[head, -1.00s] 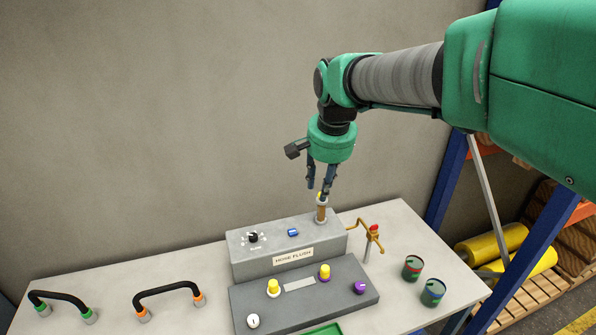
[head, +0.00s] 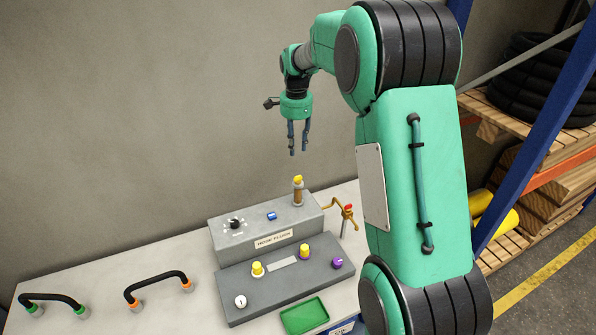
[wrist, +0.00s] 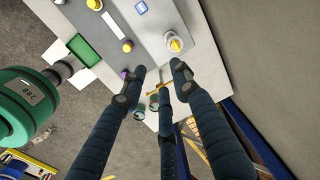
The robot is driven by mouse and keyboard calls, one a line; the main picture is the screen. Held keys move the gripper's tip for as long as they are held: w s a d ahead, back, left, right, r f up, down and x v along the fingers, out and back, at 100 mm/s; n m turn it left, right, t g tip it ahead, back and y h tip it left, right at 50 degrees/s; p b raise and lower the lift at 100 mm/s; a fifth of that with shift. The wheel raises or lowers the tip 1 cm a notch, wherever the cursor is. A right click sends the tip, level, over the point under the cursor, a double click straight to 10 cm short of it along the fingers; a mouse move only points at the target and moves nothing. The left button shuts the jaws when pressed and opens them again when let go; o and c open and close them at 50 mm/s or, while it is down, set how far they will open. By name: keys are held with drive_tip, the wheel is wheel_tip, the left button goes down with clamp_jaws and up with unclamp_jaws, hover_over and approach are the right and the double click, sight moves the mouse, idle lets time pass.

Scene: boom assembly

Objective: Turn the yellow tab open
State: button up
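The yellow tab (head: 298,180) tops a brass-coloured upright fitting at the right end of the grey HOSE FLUSH box (head: 262,241). In the wrist view the tab (wrist: 175,44) shows as a yellow bar on a pale round base, just beyond the fingertips. My gripper (head: 298,151) hangs above the tab, pointing down, with clear space between them. Its fingers are spread and hold nothing; the wrist view shows three dark fingers apart (wrist: 160,72). The tab is not touched.
A brass tap with a red top (head: 348,209) stands right of the box. The lower panel (head: 285,285) carries yellow, purple and white knobs. A green tray (head: 304,315) lies in front. Two black hoses (head: 155,283) stand at the left. My arm hides the table's right side.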

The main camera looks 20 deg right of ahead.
drive_tip(key=m+p, duration=0.1)
drive_tip(key=m, duration=0.1)
hover_over(298, 181)
wheel_tip(298, 181, down, 4)
drive_tip(key=shift+g, duration=0.3)
drive_tip(key=shift+f, duration=0.1)
wheel_tip(298, 181, down, 14)
drive_tip(key=shift+r+p, duration=0.2)
drive_tip(key=shift+p, duration=0.8)
clamp_jaws()
